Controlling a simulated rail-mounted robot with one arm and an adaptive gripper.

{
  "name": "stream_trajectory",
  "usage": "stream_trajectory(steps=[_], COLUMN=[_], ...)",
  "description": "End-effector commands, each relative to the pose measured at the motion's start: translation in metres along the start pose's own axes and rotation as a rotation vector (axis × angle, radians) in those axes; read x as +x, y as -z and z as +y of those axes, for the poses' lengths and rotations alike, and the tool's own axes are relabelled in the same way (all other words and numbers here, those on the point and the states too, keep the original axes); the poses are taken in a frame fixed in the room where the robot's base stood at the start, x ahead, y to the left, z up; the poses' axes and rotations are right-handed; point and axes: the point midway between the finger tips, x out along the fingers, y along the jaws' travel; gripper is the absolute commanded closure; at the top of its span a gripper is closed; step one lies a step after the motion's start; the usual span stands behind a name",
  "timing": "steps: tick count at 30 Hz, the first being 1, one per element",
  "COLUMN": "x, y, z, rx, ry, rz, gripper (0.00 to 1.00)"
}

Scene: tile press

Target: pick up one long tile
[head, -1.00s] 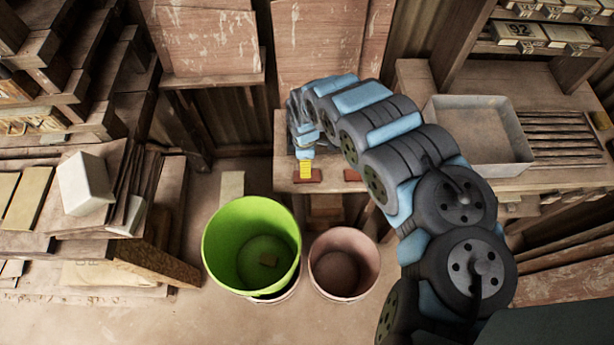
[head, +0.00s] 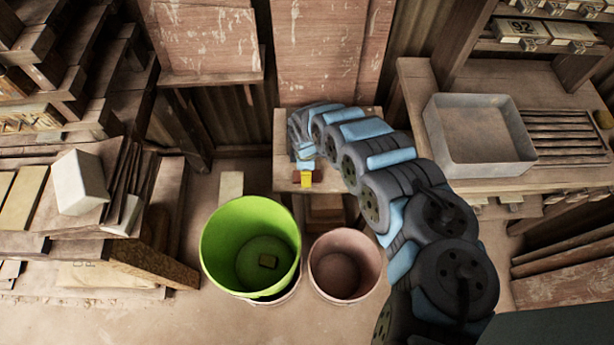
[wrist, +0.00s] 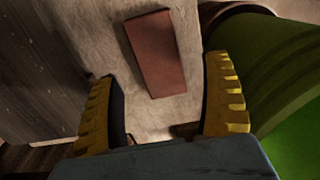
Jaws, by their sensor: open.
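A long red-brown tile (wrist: 155,53) lies flat on a pale wooden surface in the wrist view, slightly tilted in the picture. It shows between and beyond my gripper's yellow fingers and looks apart from both. My gripper (head: 306,184) is open and empty, low over the small wooden table (head: 285,150). In the head view only a sliver of the tile (head: 296,176) shows beside the fingers.
A green bucket (head: 222,232) and a pink bucket (head: 345,290) stand on the floor before the table. The green one's wall is close to the right finger in the wrist view. A grey tray (head: 432,130) sits on the right bench. Wood stacks fill the left.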

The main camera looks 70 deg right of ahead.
Motion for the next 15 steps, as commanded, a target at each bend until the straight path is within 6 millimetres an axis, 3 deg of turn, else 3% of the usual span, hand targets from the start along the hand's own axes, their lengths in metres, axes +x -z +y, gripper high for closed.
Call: stream_trajectory(steps=[9, 15], x=[0.025, 0.029], y=[0.001, 0.000], z=[-0.001, -0.001], rx=[0.000, 0.000], ry=[0.001, 0.000], rz=[0.002, 0.001], gripper=[0.20, 0.20])
